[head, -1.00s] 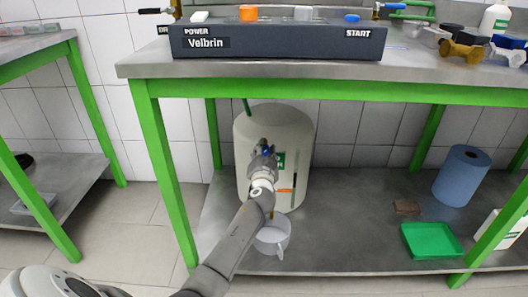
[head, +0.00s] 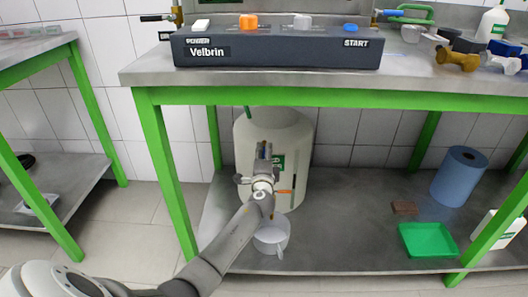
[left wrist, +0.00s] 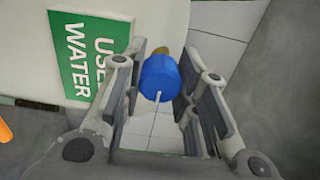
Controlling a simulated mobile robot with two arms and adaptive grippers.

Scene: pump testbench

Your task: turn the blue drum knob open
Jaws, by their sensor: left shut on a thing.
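The cream drum (head: 297,140) stands on the lower shelf, with a green "USED WATER" label (left wrist: 92,55) in the left wrist view. Its blue knob (left wrist: 160,78) shows in the left wrist view, on a brass-coloured stem with a thin pale pointer mark. My left gripper (head: 263,153) is at the drum's front, and its pads lie either side of the knob, shut on it. My right gripper is not in view.
A white jug (head: 270,240) stands below the gripper at the drum's front. A green tray (head: 428,240), a brown block (head: 404,207) and a blue roll (head: 460,175) are to the right on the shelf. The bench top (head: 290,92) overhangs the drum.

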